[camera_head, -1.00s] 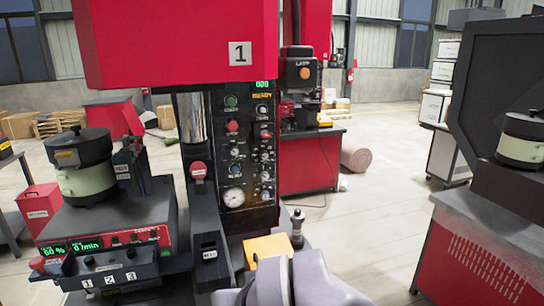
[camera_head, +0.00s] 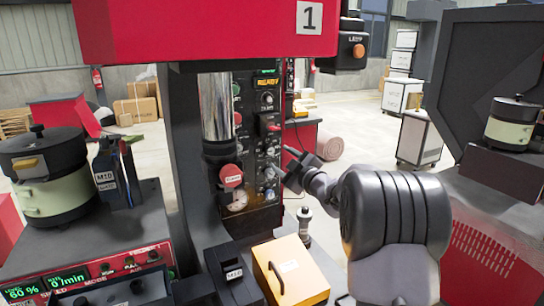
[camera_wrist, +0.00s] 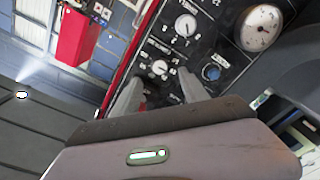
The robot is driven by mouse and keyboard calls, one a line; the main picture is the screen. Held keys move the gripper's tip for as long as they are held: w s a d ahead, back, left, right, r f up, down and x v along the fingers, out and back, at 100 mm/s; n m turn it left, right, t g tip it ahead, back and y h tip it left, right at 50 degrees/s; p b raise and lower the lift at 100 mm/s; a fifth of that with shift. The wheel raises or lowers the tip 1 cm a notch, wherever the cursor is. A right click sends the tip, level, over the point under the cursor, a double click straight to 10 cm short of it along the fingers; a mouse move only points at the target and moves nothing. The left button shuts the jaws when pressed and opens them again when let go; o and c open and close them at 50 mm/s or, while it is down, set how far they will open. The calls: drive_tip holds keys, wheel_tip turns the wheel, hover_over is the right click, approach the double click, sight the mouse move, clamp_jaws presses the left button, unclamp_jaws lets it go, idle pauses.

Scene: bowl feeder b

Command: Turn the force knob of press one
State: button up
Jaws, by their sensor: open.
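Press one (camera_head: 200,30) is the red machine marked 1, with a dark control panel (camera_head: 240,95) below its head. The labels are too small to read, so I cannot tell which knob is the force knob. My gripper (camera_head: 283,167) is at the panel's right side. In the wrist view my gripper (camera_wrist: 157,76) is open, its two fingers pointing at a small pale knob (camera_wrist: 160,67). Whether they touch the panel I cannot tell. A blue knob (camera_wrist: 211,72) sits to the right.
A bowl feeder (camera_head: 48,180) stands at left. A dark machine (camera_head: 480,140) stands at right.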

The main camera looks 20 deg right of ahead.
sight(270, 151)
drive_tip(key=w, duration=0.6)
drive_tip(key=shift+w+a, duration=0.1)
drive_tip(key=shift+a, duration=0.15)
clamp_jaws()
